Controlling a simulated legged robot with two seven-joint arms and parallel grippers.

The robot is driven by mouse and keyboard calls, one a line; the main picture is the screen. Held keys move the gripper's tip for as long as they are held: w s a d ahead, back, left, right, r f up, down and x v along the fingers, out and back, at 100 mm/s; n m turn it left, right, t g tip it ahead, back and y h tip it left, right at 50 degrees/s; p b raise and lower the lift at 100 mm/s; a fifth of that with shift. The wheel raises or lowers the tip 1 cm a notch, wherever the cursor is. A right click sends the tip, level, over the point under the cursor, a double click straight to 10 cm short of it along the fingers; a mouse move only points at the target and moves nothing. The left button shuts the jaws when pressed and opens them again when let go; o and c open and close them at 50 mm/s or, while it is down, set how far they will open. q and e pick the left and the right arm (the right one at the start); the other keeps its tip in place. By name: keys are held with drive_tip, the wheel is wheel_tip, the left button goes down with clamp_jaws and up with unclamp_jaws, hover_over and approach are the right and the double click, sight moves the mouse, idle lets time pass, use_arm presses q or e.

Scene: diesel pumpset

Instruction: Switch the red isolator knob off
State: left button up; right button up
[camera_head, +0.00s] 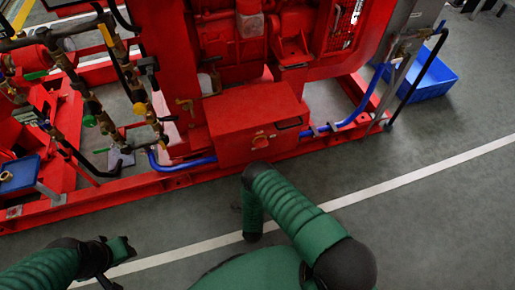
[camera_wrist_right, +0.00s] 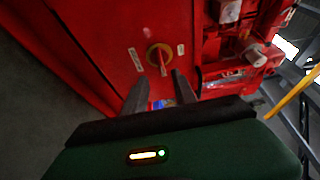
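The isolator knob (camera_wrist_right: 159,56) shows in the right wrist view as a red handle on a round yellow plate, on a red panel. Its handle points roughly up and down in that view. My right gripper (camera_wrist_right: 159,82) is open and empty, its two dark fingers just short of the knob, one on each side below it. I see no contact. In the head view, the red box (camera_head: 250,115) stands beyond my right arm; my right gripper is not clearly visible there. My left gripper (camera_head: 117,264) is at the lower left, over the floor and away from the box; its fingers look apart.
Small pale labels (camera_wrist_right: 135,59) surround the knob. Brass valves and pipes (camera_head: 100,110) stand at the left. A blue hose (camera_head: 345,122) runs along the red base frame. A blue crate (camera_head: 430,80) sits at the right. The grey floor (camera_head: 430,215) in front is clear.

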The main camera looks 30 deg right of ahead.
sight(261, 144)
drive_tip(key=b+x, duration=0.3)
drive_tip(key=x, duration=0.9)
drive_tip(key=shift+d, duration=0.1)
drive_tip(key=shift+c, duration=0.2)
drive_tip(key=shift+s+f, duration=0.1)
clamp_jaws()
